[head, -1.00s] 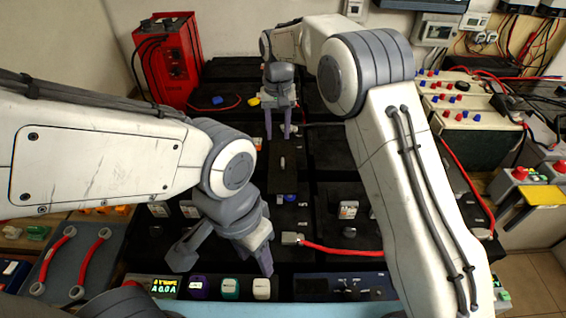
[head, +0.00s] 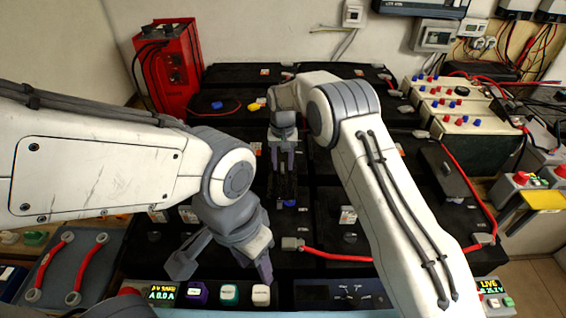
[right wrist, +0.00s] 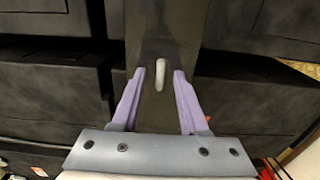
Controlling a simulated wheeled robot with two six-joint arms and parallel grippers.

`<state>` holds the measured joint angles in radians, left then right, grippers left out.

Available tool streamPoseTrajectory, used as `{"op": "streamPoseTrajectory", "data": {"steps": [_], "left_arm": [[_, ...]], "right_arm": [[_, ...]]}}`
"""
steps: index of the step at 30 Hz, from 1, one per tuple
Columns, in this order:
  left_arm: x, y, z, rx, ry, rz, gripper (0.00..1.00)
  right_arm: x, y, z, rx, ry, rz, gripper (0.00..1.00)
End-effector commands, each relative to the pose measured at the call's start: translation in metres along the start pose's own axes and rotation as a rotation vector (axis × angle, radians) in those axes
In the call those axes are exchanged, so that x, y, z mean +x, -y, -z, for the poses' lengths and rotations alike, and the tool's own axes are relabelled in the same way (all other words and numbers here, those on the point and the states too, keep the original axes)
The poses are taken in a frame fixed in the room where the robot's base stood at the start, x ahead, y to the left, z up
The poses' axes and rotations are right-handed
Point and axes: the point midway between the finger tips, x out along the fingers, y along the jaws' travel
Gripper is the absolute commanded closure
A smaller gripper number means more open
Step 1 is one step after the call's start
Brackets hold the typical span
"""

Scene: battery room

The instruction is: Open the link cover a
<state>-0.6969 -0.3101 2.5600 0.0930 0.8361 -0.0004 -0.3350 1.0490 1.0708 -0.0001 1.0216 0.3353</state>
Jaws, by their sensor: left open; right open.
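A dark link cover (head: 284,188) with a small pale handle lies in the middle of the battery bank. In the right wrist view, the cover (right wrist: 160,110) and its upright pale handle (right wrist: 160,74) show between my fingers. My right gripper (head: 284,170) is open over the cover, with its purple-grey fingers (right wrist: 159,76) on either side of the handle. I cannot tell whether they touch it. The far part of the cover is hard to make out in the head view. My left gripper (head: 224,270) is open and empty above the near batteries, apart from the cover.
A second dark cover (head: 448,170) with a handle lies at right. A red cable (head: 335,255) crosses the near batteries. A red charger (head: 168,65) stands back left. A tray (head: 45,290) with red links is at left. A terminal box (head: 475,125) stands at right.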

Motion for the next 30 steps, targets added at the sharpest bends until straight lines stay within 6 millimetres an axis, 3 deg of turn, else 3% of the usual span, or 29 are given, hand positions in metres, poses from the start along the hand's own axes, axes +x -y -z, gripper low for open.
{"op": "streamPoseTrajectory", "data": {"steps": [8, 11, 12, 30], "left_arm": [[0.0, 0.0, 0.0, 0.0, 0.0, 0.0, 0.5], [0.0, 0.0, 0.0, 0.0, 0.0, 0.0, 0.5], [0.0, 0.0, 0.0, 0.0, 0.0, 0.0, 0.5], [0.0, 0.0, 0.0, 0.0, 0.0, 0.0, 0.5]], "right_arm": [[0.0018, 0.0001, -0.0002, 0.0, 0.0, 0.0, 0.56], [0.0017, 0.0001, -0.0002, 0.0, 0.0, 0.0, 0.94], [0.0016, 0.0001, -0.0001, 0.0, 0.0, 0.0, 1.0], [0.0012, -0.0001, -0.0001, 0.0, 0.0, 0.0, 1.0]]}}
